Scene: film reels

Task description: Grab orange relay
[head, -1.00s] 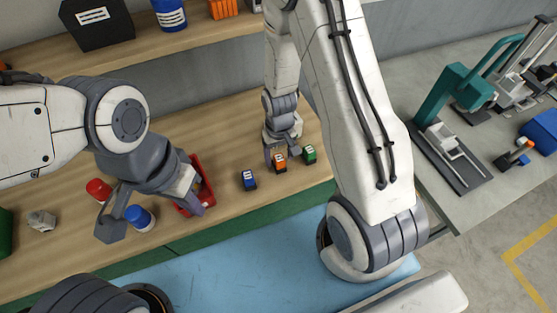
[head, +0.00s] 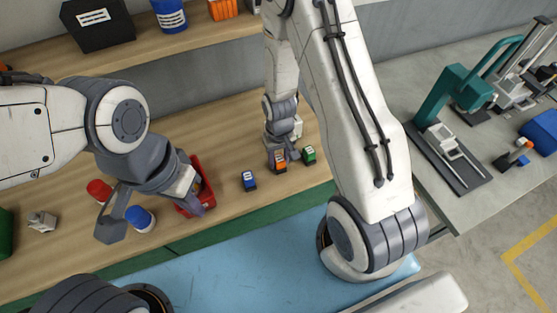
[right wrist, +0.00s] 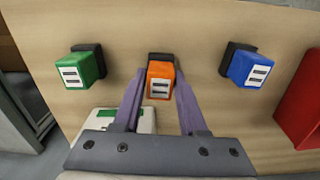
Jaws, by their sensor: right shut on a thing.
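The orange relay (head: 281,168) sits on the wooden bench between the blue relay (head: 249,180) and the green relay (head: 309,154). My right gripper (head: 276,158) is shut on it from above. In the right wrist view, the fingers of my right gripper (right wrist: 161,84) flank the orange relay (right wrist: 160,82), with the green relay (right wrist: 87,68) to the left and the blue relay (right wrist: 248,69) to the right, both untouched. My left gripper (head: 152,216) has its fingers spread wide, near the red bin and the blue-and-white can.
The red bin (head: 206,176) and blue-and-white can (head: 140,218) are by my left gripper. A red can (head: 99,190) and a small grey part (head: 42,222) lie further left. The shelf (head: 55,55) behind holds containers. A grey table (head: 425,85) with a teal press (head: 452,90) stands right.

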